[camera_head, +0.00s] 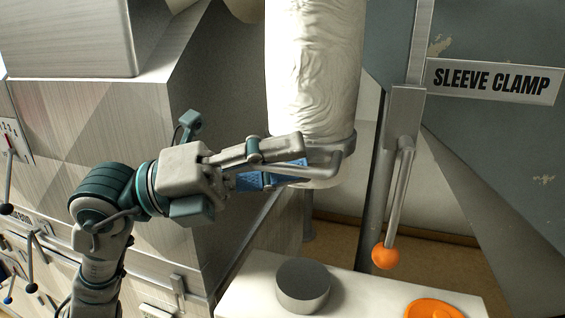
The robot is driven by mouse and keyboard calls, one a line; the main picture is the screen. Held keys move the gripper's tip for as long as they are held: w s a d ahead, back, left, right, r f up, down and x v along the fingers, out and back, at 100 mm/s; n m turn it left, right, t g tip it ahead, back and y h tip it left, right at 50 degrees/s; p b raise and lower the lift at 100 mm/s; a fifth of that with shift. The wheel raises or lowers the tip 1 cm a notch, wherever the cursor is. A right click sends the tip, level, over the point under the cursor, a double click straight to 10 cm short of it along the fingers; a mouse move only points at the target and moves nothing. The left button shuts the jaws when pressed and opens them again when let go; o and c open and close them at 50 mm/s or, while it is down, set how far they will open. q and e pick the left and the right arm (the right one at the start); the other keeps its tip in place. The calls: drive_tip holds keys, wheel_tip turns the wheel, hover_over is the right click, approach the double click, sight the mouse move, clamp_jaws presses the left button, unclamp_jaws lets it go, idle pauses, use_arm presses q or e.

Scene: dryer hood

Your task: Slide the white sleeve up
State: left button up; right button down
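The white sleeve (315,70) hangs upright at the top middle, its cloth wrinkled. A grey metal ring (335,148) goes around its lower end, with a bent bar handle (322,169) at the front. My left gripper (278,172) comes in from the left, with its blue-padded fingers at this handle. The handle overlaps the pads, so I cannot tell whether they are closed on it. My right gripper is not in view.
A clamp lever with an orange knob (385,255) hangs right of the sleeve, below the "SLEEVE CLAMP" sign (492,82). A grey cylinder (303,285) and an orange dish (434,309) are on the white surface (370,294) below. Metal cabinets stand left.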

use_arm(q)
drive_tip(key=shift+d+f, duration=0.1)
drive_tip(key=shift+a, duration=0.2)
drive_tip(key=v, duration=1.1)
drive_tip(key=shift+a, duration=0.2)
drive_tip(key=shift+f, duration=0.1)
